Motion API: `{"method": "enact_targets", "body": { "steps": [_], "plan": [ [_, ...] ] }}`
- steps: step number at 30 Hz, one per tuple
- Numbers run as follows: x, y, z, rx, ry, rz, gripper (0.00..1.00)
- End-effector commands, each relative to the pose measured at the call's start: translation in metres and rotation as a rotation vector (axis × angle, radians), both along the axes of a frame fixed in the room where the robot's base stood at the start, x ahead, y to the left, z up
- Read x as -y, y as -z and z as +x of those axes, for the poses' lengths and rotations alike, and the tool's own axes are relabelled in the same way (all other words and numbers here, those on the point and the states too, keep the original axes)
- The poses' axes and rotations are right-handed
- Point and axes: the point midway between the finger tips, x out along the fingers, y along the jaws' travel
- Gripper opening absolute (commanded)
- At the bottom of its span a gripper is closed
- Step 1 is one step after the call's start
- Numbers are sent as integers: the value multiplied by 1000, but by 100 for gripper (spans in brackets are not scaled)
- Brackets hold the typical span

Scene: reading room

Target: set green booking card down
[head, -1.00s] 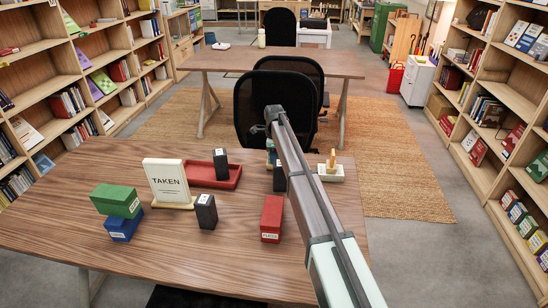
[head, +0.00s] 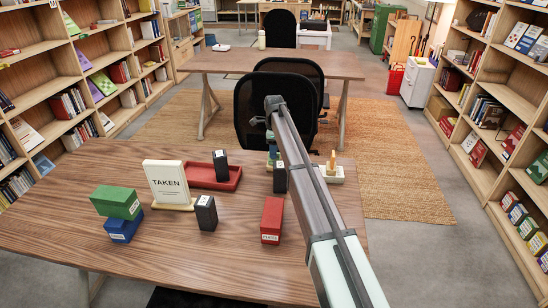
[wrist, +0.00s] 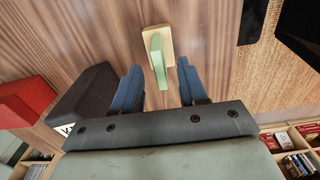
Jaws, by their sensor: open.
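The green booking card (wrist: 157,62) shows in the wrist view, seen nearly edge-on from above. It stands at a small cream base (wrist: 165,35) on the wooden table. My gripper (wrist: 160,70) is open, with a blue finger on each side of the card's near end and visible gaps to both. In the head view my gripper (head: 272,150) is over the far part of the table, partly hidden by my arm. I cannot make out the card or its base there.
Near my gripper stand a black block (head: 279,180) and a red box (head: 272,218). A white stand (head: 331,175) with a wooden piece is to the right. The TAKEN sign (head: 168,183), red tray (head: 228,183), green box (head: 117,201) and blue box (head: 123,229) are to the left.

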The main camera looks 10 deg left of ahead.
Motion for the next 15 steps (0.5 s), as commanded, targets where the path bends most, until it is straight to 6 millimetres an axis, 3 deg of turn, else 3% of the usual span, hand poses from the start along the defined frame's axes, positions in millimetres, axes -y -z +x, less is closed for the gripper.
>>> {"method": "enact_targets", "body": {
  "steps": [6, 15],
  "plan": [
    [0, -42, 0, 1, 0, 0, 42],
    [0, -72, 0, -1, 0, 0, 42]
  ]
}}
